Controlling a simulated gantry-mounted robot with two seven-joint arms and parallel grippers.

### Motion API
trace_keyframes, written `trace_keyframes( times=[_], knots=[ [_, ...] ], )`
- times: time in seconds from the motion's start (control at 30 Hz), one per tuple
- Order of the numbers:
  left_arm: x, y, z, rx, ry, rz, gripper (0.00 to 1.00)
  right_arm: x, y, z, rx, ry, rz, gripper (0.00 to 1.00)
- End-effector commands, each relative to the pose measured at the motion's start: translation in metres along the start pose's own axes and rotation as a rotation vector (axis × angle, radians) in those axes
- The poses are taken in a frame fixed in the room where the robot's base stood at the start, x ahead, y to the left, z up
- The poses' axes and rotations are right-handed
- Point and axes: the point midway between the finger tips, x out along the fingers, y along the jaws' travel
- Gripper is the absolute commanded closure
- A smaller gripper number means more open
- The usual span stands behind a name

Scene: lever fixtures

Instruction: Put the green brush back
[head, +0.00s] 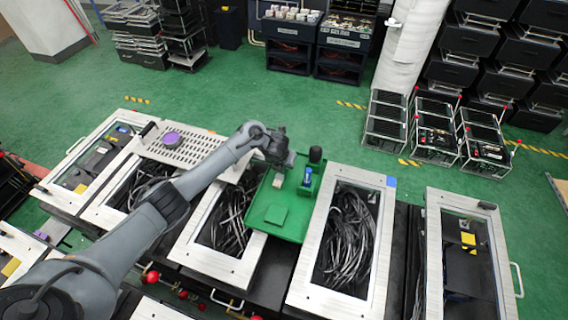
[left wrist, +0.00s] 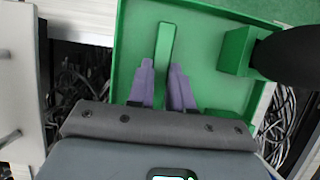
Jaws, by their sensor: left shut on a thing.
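My left gripper (head: 278,178) is over the upper part of a green tray (head: 262,189). In the left wrist view, its purple fingers (left wrist: 164,88) are shut on a slim green bar, which I take to be the green brush (left wrist: 165,48). The bar stretches away from the fingers over the tray floor (left wrist: 204,45); I cannot tell whether it touches the floor. The brush is hard to make out in the head view against the green tray. A green block-shaped holder (left wrist: 237,50) stands to the right of the brush. My right gripper is not in view.
A dark rounded object (head: 315,155) and a blue item (head: 307,177) stand at the tray's right side. A raised green square (head: 275,215) is near the front. Framed cable boxes (head: 345,235) flank the tray. A perforated plate with a purple disc (head: 170,139) lies left.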

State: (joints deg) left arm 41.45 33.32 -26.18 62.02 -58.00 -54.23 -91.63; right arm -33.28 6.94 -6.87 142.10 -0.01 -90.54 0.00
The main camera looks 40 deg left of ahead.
Motion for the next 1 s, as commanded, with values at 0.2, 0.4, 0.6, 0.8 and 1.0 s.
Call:
trace_keyframes(
  times=[0.2,0.4,0.6,0.8,1.0],
  knots=[
    [0.004,0.0,-0.001,0.0,0.0,0.0,1.0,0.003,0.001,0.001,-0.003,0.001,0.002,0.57],
    [0.002,0.0,-0.001,0.0,0.0,0.0,0.54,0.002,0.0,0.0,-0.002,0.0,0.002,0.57],
    [0.002,0.0,-0.001,0.0,0.0,0.0,0.54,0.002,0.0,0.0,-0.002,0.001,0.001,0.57],
    [-0.005,0.0,0.001,0.0,-0.001,-0.001,0.54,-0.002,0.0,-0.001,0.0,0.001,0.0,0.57],
    [-0.033,0.0,0.002,0.001,-0.003,-0.001,0.54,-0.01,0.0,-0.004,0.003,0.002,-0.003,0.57]
  ],
)
